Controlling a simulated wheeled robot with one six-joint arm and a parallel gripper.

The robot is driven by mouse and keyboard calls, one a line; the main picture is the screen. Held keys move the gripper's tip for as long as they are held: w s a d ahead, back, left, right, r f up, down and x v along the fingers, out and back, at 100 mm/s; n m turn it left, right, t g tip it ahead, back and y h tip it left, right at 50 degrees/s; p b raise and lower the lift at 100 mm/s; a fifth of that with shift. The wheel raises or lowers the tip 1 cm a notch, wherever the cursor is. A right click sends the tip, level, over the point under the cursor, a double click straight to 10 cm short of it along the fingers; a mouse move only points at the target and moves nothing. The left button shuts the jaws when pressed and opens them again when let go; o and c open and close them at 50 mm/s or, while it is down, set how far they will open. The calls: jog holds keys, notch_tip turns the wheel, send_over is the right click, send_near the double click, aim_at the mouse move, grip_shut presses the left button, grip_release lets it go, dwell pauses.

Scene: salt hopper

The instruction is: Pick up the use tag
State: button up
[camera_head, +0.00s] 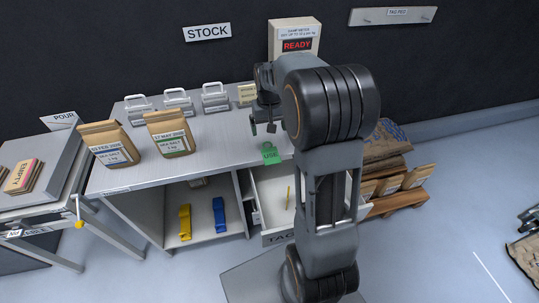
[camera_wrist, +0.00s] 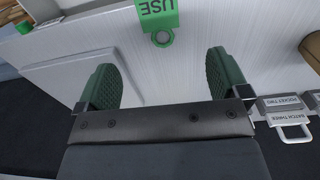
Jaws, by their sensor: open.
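The green use tag (camera_head: 270,154) lies on the grey worktop near its front right edge, its "USE" lettering facing up. It also shows in the wrist view (camera_wrist: 157,18) at the top, cut off by the frame edge, its ring end toward my gripper. My gripper (camera_wrist: 160,80) is open, with green pads apart and nothing between them. In the head view my gripper (camera_head: 263,127) hangs over the worktop just behind the tag, apart from it. The arm hides part of the worktop to the right.
Two salt bags (camera_head: 109,144) (camera_head: 169,134) stand on the worktop (camera_head: 215,140). A damp meter box (camera_head: 294,38) reads READY. An open drawer (camera_head: 274,196) holds a yellow stick. Blue and yellow items sit on the lower shelf.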

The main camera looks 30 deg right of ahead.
send_over(270, 153)
notch_tip(270, 153, down, 6)
jog(key=shift+w+a+r, duration=0.1)
jog(key=shift+w+r, duration=0.05)
jog(key=shift+r, duration=0.1)
jog(key=shift+s+f, duration=0.2)
jog(key=shift+f, duration=2.5)
jog(key=shift+f, duration=0.1)
jog(key=c, duration=1)
